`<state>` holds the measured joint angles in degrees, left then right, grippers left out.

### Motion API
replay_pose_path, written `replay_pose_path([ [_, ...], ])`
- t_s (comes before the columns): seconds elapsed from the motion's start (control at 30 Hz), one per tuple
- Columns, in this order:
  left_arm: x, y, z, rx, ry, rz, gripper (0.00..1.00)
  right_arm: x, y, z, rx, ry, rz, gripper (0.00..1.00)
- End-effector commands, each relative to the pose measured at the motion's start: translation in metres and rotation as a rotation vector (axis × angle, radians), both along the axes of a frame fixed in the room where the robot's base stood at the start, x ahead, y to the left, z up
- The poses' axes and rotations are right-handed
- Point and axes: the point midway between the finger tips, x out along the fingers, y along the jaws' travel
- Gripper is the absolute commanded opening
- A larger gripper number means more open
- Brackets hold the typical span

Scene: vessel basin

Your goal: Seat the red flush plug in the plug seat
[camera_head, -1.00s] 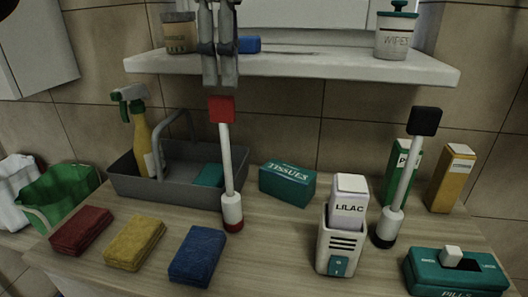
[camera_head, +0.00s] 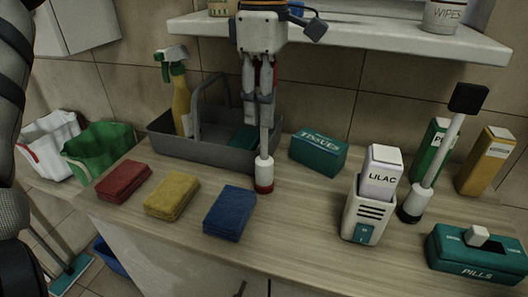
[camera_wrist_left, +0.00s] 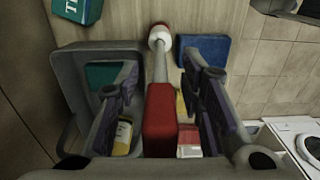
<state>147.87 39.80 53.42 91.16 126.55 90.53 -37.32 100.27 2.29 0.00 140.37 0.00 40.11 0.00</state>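The red flush plug (camera_head: 265,173) stands upright on the counter, with a white rod, a red and white foot and a red block on top. In the left wrist view its red block (camera_wrist_left: 160,120) lies between my fingers, with gaps visible on both sides. My left gripper (camera_head: 259,112) points down over the plug's upper part, open around it; its fingertips also show in the left wrist view (camera_wrist_left: 161,65). The fingers mostly hide the red block in the head view. My right gripper is not in view. I cannot make out the plug seat.
A grey caddy (camera_head: 165,146) stands close behind the plug. A blue sponge (camera_head: 230,212) lies in front, a tissue box (camera_head: 318,153) to the right. A similar black-topped rod (camera_head: 440,150) stands farther right. The shelf (camera_head: 350,36) overhangs behind.

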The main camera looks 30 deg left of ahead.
Motion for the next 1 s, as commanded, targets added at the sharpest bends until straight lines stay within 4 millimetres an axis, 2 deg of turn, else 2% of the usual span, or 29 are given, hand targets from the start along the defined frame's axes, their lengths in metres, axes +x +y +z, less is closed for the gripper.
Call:
replay_pose_path([
  [0.03,0.000,0.000,0.000,0.000,0.000,0.000,0.33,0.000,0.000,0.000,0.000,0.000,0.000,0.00],
  [0.17,0.000,0.000,0.000,0.000,0.000,0.000,0.03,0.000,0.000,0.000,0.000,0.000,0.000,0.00],
  [0.2,0.000,0.000,0.001,0.000,0.000,-0.001,0.00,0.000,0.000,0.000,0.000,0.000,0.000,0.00],
  [0.57,0.000,0.000,0.003,0.000,-0.001,0.000,0.00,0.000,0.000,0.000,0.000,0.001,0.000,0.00],
  [0.67,0.001,-0.001,0.016,0.001,-0.003,-0.001,0.00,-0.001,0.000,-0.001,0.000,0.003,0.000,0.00],
  [0.73,0.001,-0.001,0.034,-0.001,-0.004,0.001,0.00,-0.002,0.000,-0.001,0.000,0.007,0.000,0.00],
  [0.93,-0.039,-0.030,0.091,0.002,-0.008,-0.005,0.00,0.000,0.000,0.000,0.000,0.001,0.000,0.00],
  [1.0,-0.057,-0.043,0.102,0.002,-0.005,-0.006,0.00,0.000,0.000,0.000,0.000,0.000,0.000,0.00],
])
